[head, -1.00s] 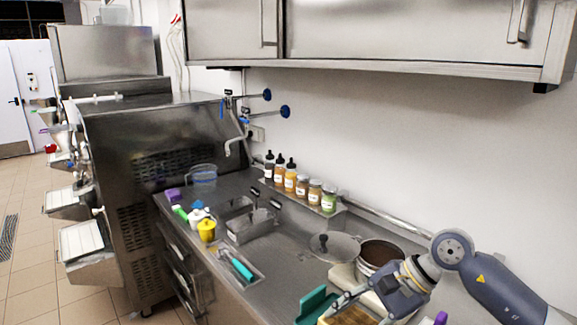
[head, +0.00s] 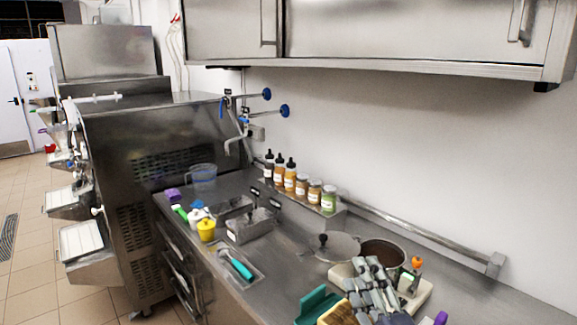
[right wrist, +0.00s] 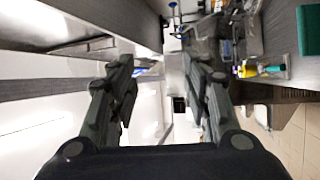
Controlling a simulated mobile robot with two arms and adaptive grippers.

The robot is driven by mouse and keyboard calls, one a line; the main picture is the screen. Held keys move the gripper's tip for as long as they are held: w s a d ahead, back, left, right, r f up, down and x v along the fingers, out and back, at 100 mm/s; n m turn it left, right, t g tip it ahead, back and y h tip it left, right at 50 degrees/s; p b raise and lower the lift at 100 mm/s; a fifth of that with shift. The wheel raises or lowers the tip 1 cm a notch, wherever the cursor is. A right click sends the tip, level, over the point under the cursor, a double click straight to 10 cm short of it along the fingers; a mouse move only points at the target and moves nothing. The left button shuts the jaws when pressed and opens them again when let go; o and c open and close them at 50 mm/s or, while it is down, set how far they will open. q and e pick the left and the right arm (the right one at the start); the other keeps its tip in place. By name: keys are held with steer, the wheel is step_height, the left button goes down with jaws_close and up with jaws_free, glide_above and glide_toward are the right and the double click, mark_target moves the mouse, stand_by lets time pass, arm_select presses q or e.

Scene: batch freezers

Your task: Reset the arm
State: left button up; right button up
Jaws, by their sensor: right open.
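My right gripper (head: 370,290) shows at the lower right of the head view, in front of the pot and above the end of the counter. Its two fingers are spread, and in the right wrist view (right wrist: 160,85) nothing is between them. The right wrist view looks along the counter toward the machine and wall cabinets. My left gripper is in neither view.
The steel counter (head: 285,258) holds a pot (head: 383,250) with dark contents, a lid (head: 335,246), a teal item (head: 315,303), a row of bottles and jars (head: 300,185), and a small tray (head: 237,268). A wall cabinet (head: 400,40) hangs above.

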steer(key=s+d+f+m+g+h, duration=0.2)
steer(key=s+f+m+g, duration=0.15)
steer(key=f, duration=0.25)
steer(key=s+d+f+m+g+h, duration=0.2)
steer(key=s+d+f+m, duration=0.15)
steer(key=f, duration=0.35)
steer(key=s+d+f+m+g+h, duration=0.1)
steer(key=s+d+f+m+g, duration=0.15)
steer(key=f+m, duration=0.3)
steer(key=s+a+f+m+g, duration=0.15)
steer(key=s+f+g, duration=0.3)
steer(key=s, duration=0.45)
steer(key=s+f+m+g, duration=0.35)
steer(key=s+f, duration=0.25)
steer(key=s, duration=0.3)
steer(key=s+f+g+b, duration=0.25)
steer(key=f+b, duration=0.35)
steer(key=f, duration=2.7)
steer(key=s+d+f+b, duration=0.2)
steer(key=s+f+b, duration=0.2)
steer(key=s+f, duration=1.3)
step_height(320, 180, down, 3)
steer(key=shift+d+r+n, duration=0.15)
steer(key=shift+d+n, duration=0.2)
steer(key=shift+n, duration=0.1)
